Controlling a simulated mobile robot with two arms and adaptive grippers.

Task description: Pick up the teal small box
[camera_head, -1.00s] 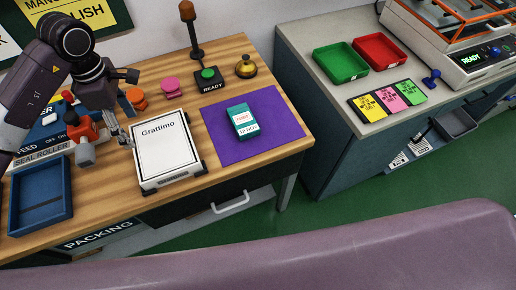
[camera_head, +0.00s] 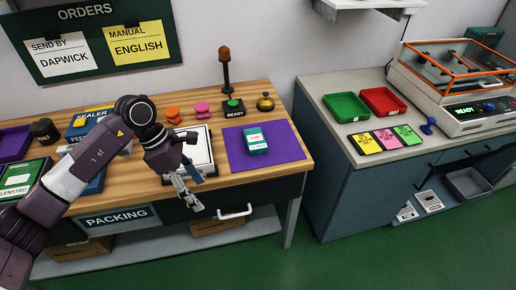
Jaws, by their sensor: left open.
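The teal small box (camera_head: 255,143) lies on the purple mat (camera_head: 236,159) on the right part of the wooden table, with white label areas on its top. My left gripper (camera_head: 192,203) is open and empty, pointing down near the table's front edge. It is left of the teal box and mat, apart from them, and partly covers the white tablet-like board (camera_head: 199,140). My right gripper is not in view.
A ready button (camera_head: 233,107), lamp post (camera_head: 226,80) and brass bell (camera_head: 265,102) stand behind the mat. Green (camera_head: 345,107) and red (camera_head: 383,102) trays sit on the right counter. A drawer handle (camera_head: 235,212) juts out below the table front.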

